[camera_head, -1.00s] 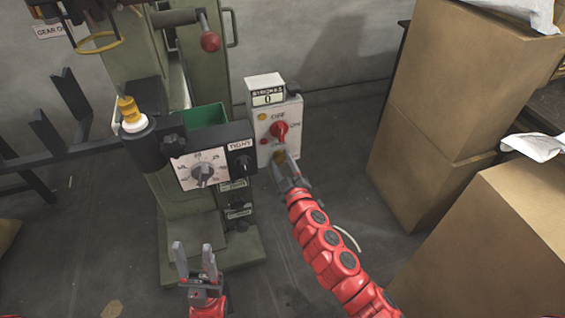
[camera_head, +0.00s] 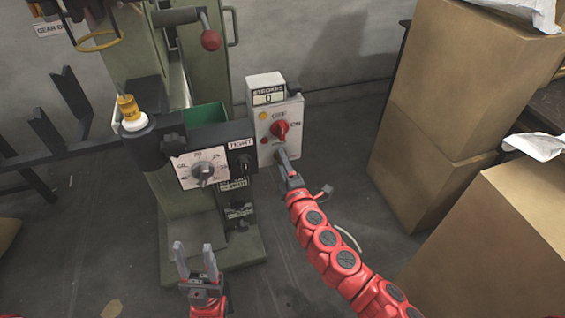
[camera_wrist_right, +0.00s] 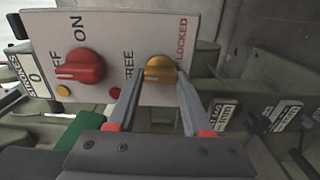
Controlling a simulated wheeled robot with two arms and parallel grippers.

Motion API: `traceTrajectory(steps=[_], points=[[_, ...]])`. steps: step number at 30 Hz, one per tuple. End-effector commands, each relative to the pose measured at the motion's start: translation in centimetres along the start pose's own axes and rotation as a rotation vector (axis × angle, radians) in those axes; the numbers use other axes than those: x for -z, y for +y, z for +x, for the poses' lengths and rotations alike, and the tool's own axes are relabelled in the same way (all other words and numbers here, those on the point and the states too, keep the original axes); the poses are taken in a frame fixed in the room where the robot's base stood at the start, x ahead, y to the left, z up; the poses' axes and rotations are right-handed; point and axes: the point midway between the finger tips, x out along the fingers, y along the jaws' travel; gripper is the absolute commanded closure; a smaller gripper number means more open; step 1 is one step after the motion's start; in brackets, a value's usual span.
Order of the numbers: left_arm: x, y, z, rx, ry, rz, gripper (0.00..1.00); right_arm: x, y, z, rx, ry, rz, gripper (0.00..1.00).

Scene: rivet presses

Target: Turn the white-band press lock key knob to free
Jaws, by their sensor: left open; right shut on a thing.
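The switch box (camera_head: 291,115) of the press (camera_head: 180,230) is grey-white and stands right of the green column. In the right wrist view, the yellow lock key knob (camera_wrist_right: 160,68) is on the box face between the words FREE and LOCKED. My right gripper (camera_wrist_right: 160,78) has its fingers on both sides of this knob and is shut on it. Which word the knob points to is not clear. In the head view, my right gripper (camera_head: 282,155) hides the knob at the box's lower part. My left gripper (camera_head: 195,250) is open and empty, low before the press.
A red ON/OFF knob (camera_head: 280,129) is just above the lock knob. A white band (camera_head: 135,124) circles the yellow-topped post. Cardboard boxes (camera_head: 430,110) stand at right.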

Motion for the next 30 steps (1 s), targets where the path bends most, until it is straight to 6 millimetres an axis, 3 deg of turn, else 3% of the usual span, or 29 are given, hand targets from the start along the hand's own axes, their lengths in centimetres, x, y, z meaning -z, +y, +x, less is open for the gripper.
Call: traceTrajectory(steps=[20, 21, 25, 30], points=[[0.0, 0.0, -0.04, 0.0, 0.0, 0.0, 0.5, 0.07, -0.13, -0.02, 0.002, 0.002, -0.059, 1.0], [0.0, 0.0, -0.04, 0.0, 0.0, 0.0, 0.5, 0.08, -0.13, -0.02, 0.002, 0.002, -0.059, 0.45], [-0.01, 0.0, -0.04, 0.0, 0.0, 0.0, 0.5, 0.05, -0.11, -0.01, 0.001, 0.001, -0.058, 0.21], [0.0, 0.0, -0.03, 0.0, 0.0, 0.0, 0.5, 0.02, -0.09, -0.01, 0.001, 0.001, -0.058, 0.2]])
